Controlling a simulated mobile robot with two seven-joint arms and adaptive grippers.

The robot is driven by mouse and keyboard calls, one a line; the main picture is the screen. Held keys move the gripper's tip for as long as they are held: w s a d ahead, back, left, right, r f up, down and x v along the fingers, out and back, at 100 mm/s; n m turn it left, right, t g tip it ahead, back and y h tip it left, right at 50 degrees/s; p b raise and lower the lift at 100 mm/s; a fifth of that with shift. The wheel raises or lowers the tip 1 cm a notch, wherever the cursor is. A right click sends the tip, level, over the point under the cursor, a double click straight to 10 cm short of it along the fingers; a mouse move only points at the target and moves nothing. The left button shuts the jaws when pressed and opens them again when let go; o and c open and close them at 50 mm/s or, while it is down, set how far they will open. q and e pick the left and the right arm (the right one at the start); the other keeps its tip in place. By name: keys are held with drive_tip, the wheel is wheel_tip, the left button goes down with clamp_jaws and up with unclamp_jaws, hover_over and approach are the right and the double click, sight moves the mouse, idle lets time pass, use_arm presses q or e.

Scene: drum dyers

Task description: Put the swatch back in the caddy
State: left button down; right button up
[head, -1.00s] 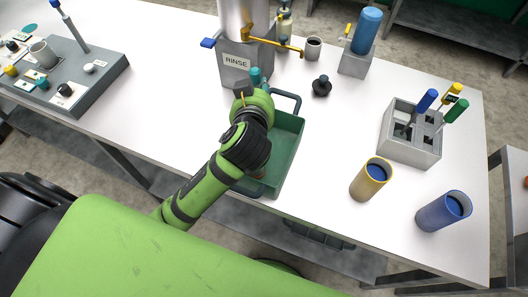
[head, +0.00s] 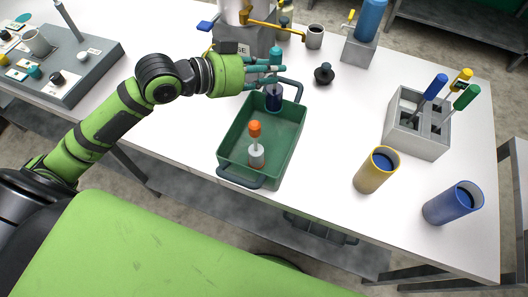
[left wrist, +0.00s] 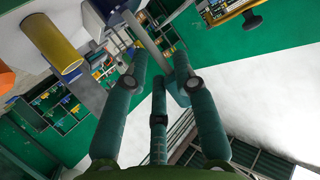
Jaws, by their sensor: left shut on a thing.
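My left gripper (head: 264,75) is at the far end of the green tray, its teal fingers shut around the upright teal-topped swatch (head: 275,54). The swatch's dark blue lower part (head: 274,99) hangs below the fingers by the tray's far wall; I cannot tell whether it touches the tray. In the left wrist view its teal handle (left wrist: 181,76) lies between the fingers. The grey caddy (head: 416,136), with compartments, stands at the right. It holds blue (head: 436,87), yellow (head: 461,80) and green (head: 467,97) handled swatches. My right gripper is not in view.
The green tray (head: 226,144) holds an orange-topped piece with a pale body (head: 256,155). A yellow cup (head: 376,170) and a blue cup (head: 454,203) stand in front of the caddy. A black knob (head: 324,74) lies between tray and caddy. A rinse tank (head: 233,47) stands behind.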

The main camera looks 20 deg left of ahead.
use_arm(q)
wheel_tip(320, 180, down, 6)
drive_tip(key=shift+s+f+p, duration=0.1)
drive_tip(key=shift+f+p, duration=0.1)
drive_tip(key=shift+p, duration=0.2)
drive_tip(key=shift+f, duration=2.2)
drive_tip(key=c, duration=1)
unclamp_jaws()
drive_tip(key=b, duration=0.1)
approach(268, 106)
drive_tip(key=shift+v, duration=1.05)
